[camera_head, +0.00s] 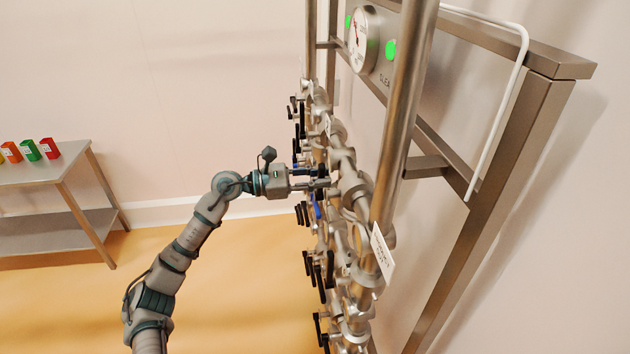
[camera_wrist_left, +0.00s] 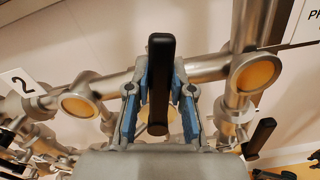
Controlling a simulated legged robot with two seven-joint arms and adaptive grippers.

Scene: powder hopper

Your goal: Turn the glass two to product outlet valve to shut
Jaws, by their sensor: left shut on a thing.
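My left gripper (camera_head: 322,178) reaches from the left to the row of valves on the steel pipework. In the left wrist view its two blue-padded fingers (camera_wrist_left: 159,105) stand either side of a black valve handle (camera_wrist_left: 160,75), and it is shut on that handle. The handle points away from the pipe, toward the camera. A sight glass (camera_wrist_left: 80,105) beside a label "2" (camera_wrist_left: 22,82) is left of the handle on the same pipe. Another round glass (camera_wrist_left: 257,75) is right of it, near a partly cut-off label starting "P" (camera_wrist_left: 306,18). My right gripper is not in view.
Several other black-handled valves (camera_head: 318,270) crowd the pipework above and below my gripper. A thick vertical pipe (camera_head: 405,110) and a steel frame (camera_head: 500,200) stand to the right. A gauge (camera_head: 358,40) is at the top. A side table (camera_head: 50,172) holds coloured boxes. Floor at left is clear.

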